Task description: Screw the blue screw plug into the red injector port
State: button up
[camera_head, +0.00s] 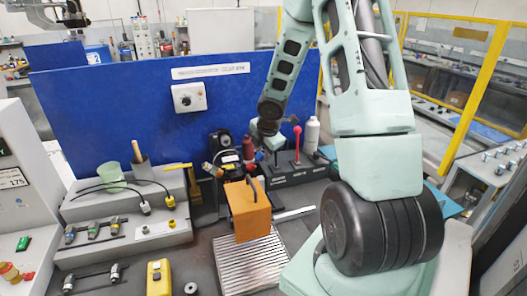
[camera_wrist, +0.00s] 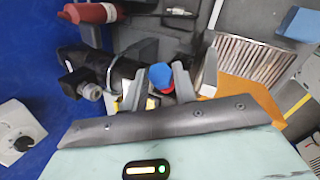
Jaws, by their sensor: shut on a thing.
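My gripper (camera_wrist: 157,88) is shut on the blue screw plug (camera_wrist: 160,74), whose rounded blue end shows between the two grey fingers in the wrist view. A small red part (camera_wrist: 166,88) shows right against the plug, likely the red injector port. I cannot tell how far the plug sits in it, because the fingers and gripper body hide the joint. In the head view my gripper (camera_head: 268,142) is at the black apparatus behind the orange box, too small there to show the plug clearly.
The orange box (camera_head: 248,210) stands just in front, by a grooved metal plate (camera_head: 250,262). A red cylinder (camera_wrist: 95,13) is close by. A red-knobbed lever (camera_head: 297,140) and white bottle (camera_head: 312,133) stand right. The blue panel (camera_head: 120,110) closes the back.

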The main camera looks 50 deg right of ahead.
jog(key=shift+w+a+f+b, duration=0.35)
jog(key=shift+a+f+b, duration=0.2)
jog(key=shift+f+b, duration=0.25)
jog(key=o, duration=1.1)
jog(key=shift+c, duration=0.2)
jog(key=shift+r, duration=0.1)
jog(key=p+v, duration=0.8)
jog(key=v, duration=0.9)
jog(key=shift+r+p, duration=0.15)
jog(key=shift+p, duration=0.25)
jog(key=shift+a, duration=0.1)
